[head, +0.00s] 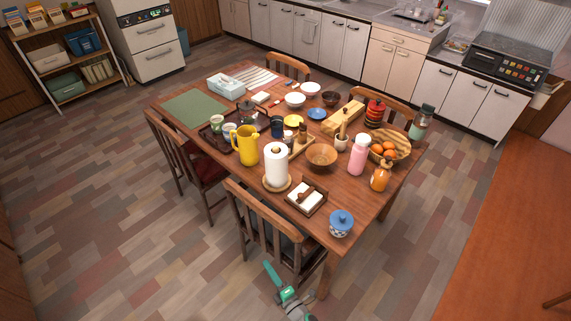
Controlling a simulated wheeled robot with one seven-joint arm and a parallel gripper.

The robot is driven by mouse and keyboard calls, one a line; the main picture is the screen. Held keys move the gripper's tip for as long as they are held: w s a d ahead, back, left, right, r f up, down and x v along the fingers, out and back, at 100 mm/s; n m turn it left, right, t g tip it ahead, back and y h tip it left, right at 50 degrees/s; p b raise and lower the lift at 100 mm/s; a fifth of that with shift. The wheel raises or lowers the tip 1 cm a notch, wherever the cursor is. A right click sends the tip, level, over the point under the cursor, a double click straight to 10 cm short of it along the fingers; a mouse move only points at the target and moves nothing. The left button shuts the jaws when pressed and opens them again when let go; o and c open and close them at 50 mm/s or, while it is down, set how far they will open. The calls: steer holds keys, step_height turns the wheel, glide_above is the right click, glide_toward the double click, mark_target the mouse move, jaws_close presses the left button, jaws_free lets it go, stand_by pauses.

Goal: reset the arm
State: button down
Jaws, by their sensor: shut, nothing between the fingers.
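My gripper (273,275) shows small at the bottom edge, teal and grey, with part of my arm below it. It is shut and empty. It is low, in front of the near chair (268,235) and apart from the things on the wooden table (392,192). The rest of my arm is out of the frame.
The table is crowded: a blue-lidded jar (341,223) at its near corner, a paper towel roll (276,166), a yellow pitcher (245,145), a pink bottle (359,155). Chairs surround it. Counters (400,55) line the back. The floor (120,240) at left is clear.

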steer(key=shift+a, duration=0.1)
steer(key=s+d+r+m+t+h, duration=0.2)
steer(key=s+r+m+h, duration=0.2)
steer(key=s+r+m, duration=0.45)
steer(key=s+d+r+m+t+h, duration=0.15)
steer(key=s+r+m+h, duration=0.35)
steer(key=s, duration=0.6)
steer(key=s+d+r+m+g+h, duration=0.1)
steer(key=s+d+r+m, duration=0.2)
steer(key=s+r+m, duration=0.3)
steer(key=s+d+r+m+g+h, duration=0.1)
steer(key=s+d+r+m, duration=0.3)
steer(key=s+r, duration=0.5)
step_height(320, 180, up, 4)
steer(key=shift+f+m, duration=0.25)
steer(key=shift+m, duration=0.8)
steer(key=shift+s, duration=0.1)
